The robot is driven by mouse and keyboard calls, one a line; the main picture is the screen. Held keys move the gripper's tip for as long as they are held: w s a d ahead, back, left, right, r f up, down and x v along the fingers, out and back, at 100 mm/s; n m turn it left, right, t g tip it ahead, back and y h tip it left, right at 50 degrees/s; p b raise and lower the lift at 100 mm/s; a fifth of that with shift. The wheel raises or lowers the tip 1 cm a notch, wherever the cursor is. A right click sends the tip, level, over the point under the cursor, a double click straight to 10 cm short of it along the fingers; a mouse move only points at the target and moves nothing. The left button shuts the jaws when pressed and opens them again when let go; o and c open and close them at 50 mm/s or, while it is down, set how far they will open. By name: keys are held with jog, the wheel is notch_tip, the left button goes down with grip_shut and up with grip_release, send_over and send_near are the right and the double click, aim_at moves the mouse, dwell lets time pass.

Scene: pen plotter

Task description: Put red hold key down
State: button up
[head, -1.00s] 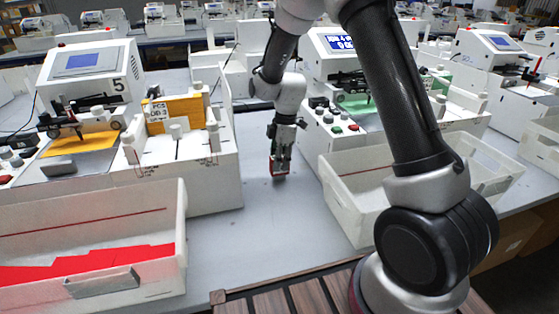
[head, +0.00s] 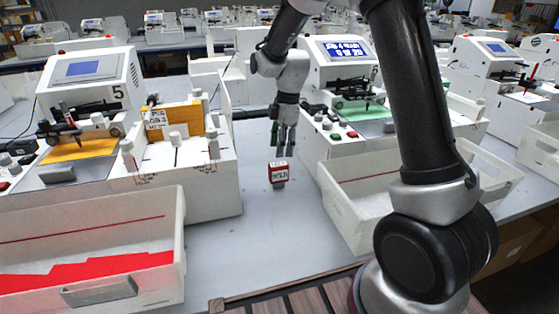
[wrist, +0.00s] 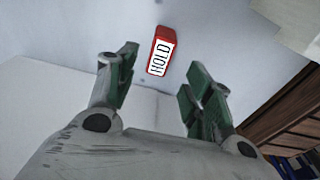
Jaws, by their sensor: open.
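My gripper (head: 284,140) is just above and behind the key in the head view, pointing down. In the wrist view my gripper's green-padded fingers (wrist: 160,85) are spread with nothing between them.
Plotter 5 (head: 88,75) stands at left, with a white bin (head: 90,225) holding red sheets in front. Another plotter (head: 345,65) and an empty-looking white bin (head: 365,175) stand at right. The table strip (head: 265,225) around the key is clear.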

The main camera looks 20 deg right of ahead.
jog(key=s+d+r+m+t, duration=0.1)
jog(key=s+d+r+m, duration=0.3)
jog(key=s+r, duration=0.35)
jog(key=s+d+r+m+t, duration=0.1)
jog(key=s+d+r+m, duration=0.4)
jog(key=r, duration=0.4)
jog(key=s+d+m+t, duration=0.1)
jog(key=s+m, duration=0.3)
jog(key=s, duration=0.5)
jog(key=s+d+m+t+h, duration=0.1)
jog(key=s+d+m, duration=0.3)
jog(key=s, duration=0.4)
jog(key=shift+s+r+m, duration=0.4)
jog(key=shift+m, duration=0.1)
